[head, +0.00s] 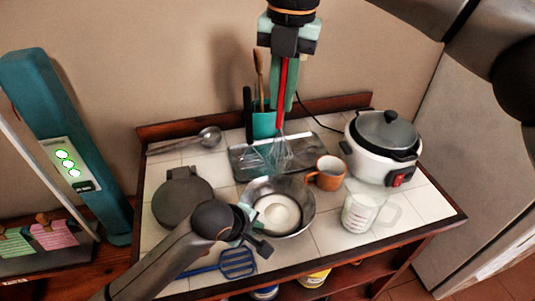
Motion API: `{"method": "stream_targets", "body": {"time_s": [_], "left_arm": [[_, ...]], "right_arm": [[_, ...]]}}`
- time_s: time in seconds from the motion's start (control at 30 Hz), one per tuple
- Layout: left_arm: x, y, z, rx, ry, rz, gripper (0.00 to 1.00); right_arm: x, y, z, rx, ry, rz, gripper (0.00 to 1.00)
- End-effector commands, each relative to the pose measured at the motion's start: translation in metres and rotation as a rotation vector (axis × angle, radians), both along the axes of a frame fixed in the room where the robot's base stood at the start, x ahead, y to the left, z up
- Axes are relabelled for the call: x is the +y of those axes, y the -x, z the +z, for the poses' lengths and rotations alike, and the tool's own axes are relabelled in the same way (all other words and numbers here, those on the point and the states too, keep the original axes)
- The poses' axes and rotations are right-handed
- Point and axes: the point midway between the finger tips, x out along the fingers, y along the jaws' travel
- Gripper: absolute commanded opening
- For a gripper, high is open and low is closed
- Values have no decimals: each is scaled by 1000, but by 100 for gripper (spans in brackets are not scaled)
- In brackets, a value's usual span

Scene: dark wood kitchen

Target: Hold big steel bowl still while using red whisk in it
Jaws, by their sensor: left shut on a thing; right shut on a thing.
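The big steel bowl (301,190) stands on the tiled counter with a round white thing (278,212) inside it. My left gripper (256,240) is shut on the bowl's near-left rim; the arm partly covers that side. The red whisk (282,95) hangs upright from my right gripper (290,52), which is shut on its handle. The whisk's wire end (281,152) appears just above and behind the bowl in the picture, apart from the white thing, in front of a grey tray (245,170).
An orange-brown mug (327,174) and a clear measuring jug (358,212) stand right of the bowl. A white cooker (376,160) is behind them. A dark round lidded item (181,200) is left. A teal utensil holder (263,124) and ladle (208,137) are at the back. A blue utensil (237,263) lies in front.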

Motion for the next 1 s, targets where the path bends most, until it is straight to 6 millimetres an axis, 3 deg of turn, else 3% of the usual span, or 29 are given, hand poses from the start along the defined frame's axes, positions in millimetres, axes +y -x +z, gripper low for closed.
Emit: {"method": "stream_targets", "body": {"time_s": [0.5,0.77,1.0], "left_arm": [[1,1,-2,6,-5,2,0],[1,1,-3,7,-5,1,0],[1,1,-3,7,-5,1,0]], "right_arm": [[-37,8,-30,-35,-219,4,0],[-41,9,-38,-49,-243,-1,0],[-41,9,-58,-47,-243,-1,0]]}}
